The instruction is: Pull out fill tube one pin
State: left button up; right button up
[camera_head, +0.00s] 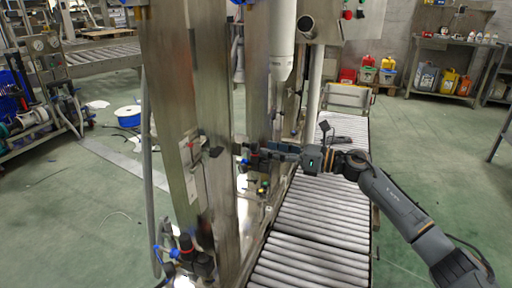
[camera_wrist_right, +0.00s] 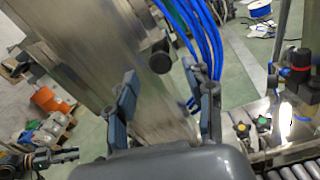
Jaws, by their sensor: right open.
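A dark round knob (camera_wrist_right: 160,62), which looks like the pin, sticks out of the steel column (camera_wrist_right: 165,105) in the right wrist view. My right gripper (camera_wrist_right: 167,82) is open, its two fingers apart with the knob showing between and just beyond the tips; I see no contact. In the head view my right gripper (camera_head: 246,152) reaches in from the right, close to the steel column (camera_head: 168,90). A white fill tube (camera_head: 283,45) hangs behind it. A dark jaw-like part (camera_wrist_right: 55,157) at the lower left of the wrist view looks like my left gripper; its opening is unclear.
A roller conveyor (camera_head: 320,215) runs below my right arm. Blue hoses (camera_wrist_right: 200,35) pass close to the right finger in the wrist view. Fittings (camera_head: 185,255) with blue and red parts sit low beside the column. A blue spool (camera_head: 128,116) lies on the green floor at left.

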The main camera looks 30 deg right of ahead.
aim_at(258, 147)
jog(key=x, duration=0.5)
